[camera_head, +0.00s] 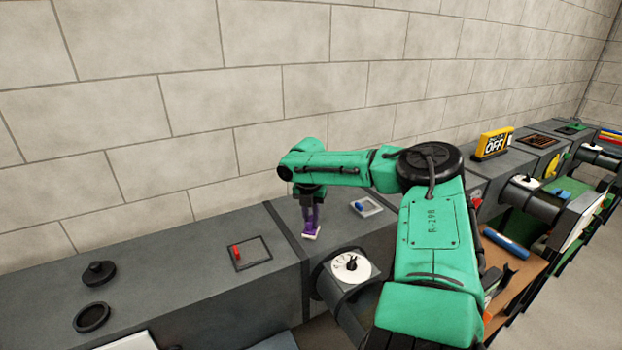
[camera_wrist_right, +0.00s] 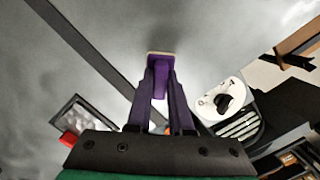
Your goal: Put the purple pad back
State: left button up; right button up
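The purple pad (camera_head: 312,234) has a purple grip and a pale, cream-coloured edge. It also shows at the tips of the fingers in the right wrist view (camera_wrist_right: 160,64). My right gripper (camera_head: 310,218) points down over the grey duct top, its two dark purple fingers closed on the pad's grip. The gripper also fills the middle of the right wrist view (camera_wrist_right: 159,92). The pad is at or just above the duct surface; I cannot tell if it touches. My left gripper is not in view.
On the grey duct (camera_head: 180,285) are a red-knobbed framed hatch (camera_head: 252,255), a blue-knobbed one (camera_head: 368,208) and two black round parts, including a ring (camera_head: 91,317). A white dial cap (camera_head: 350,268) faces front. A yellow OFF sign (camera_head: 493,144) stands farther right. A wall rises behind.

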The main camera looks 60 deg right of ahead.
aim_at(309, 222)
jog(key=o, duration=0.4)
jog(key=r, duration=0.4)
jog(key=a+r, duration=0.1)
jog(key=r, duration=0.7)
jog(key=shift+s+a+r+b, duration=0.15)
jog(key=shift+a+b, duration=0.1)
jog(key=shift+b, duration=0.05)
